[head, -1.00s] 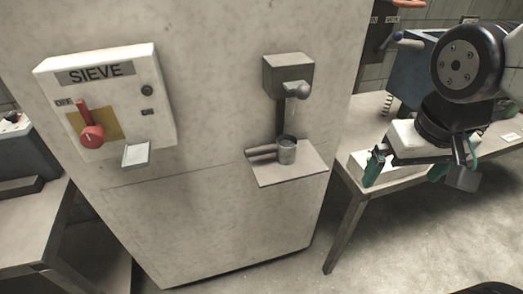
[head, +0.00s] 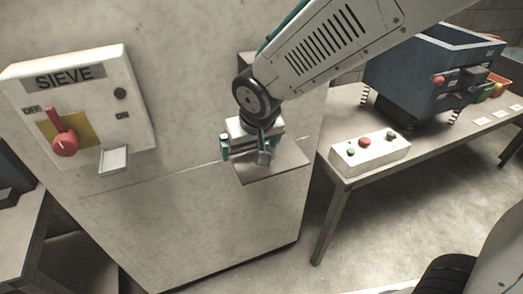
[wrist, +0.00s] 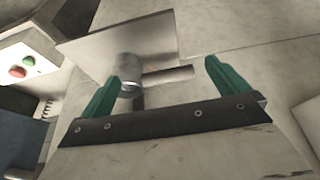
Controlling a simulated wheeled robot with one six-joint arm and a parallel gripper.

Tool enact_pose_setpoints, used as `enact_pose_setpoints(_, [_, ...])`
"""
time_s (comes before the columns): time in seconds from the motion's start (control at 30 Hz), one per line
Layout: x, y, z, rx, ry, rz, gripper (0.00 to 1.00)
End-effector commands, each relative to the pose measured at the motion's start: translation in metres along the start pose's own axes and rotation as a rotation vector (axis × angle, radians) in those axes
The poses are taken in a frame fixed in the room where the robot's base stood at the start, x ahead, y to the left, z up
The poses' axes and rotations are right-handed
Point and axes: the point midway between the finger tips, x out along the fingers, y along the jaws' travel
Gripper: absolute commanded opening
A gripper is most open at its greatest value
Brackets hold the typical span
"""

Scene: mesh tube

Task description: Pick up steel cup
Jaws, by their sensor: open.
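The steel cup (wrist: 130,68) is a small grey metal cylinder on the thin shelf plate of the machine, in the wrist view. Its rod-like handle (wrist: 170,76) extends to the right between the finger lines. My gripper (wrist: 162,72) is open and empty, with green fingers apart; the cup shows close to the tip of the left finger, and I cannot tell whether they touch.
The white SIEVE panel (head: 85,105) with a red lever is on the machine front at left. At right, a table (head: 350,178) carries a white button box (head: 370,151) and a blue machine (head: 425,75). Floor between is clear.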

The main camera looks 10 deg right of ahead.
Motion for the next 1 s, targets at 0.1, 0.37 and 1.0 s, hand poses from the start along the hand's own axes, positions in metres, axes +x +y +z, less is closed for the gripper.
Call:
enact_pose_setpoints(0.1, [0.006,0.0,-0.015,0.001,-0.001,0.001,1.0])
enact_pose_setpoints(0.37, [0.015,0.001,-0.033,0.002,-0.001,0.001,1.0])
enact_pose_setpoints(1.0, [0.063,0.0,-0.031,-0.001,0.0,0.0,0.86])
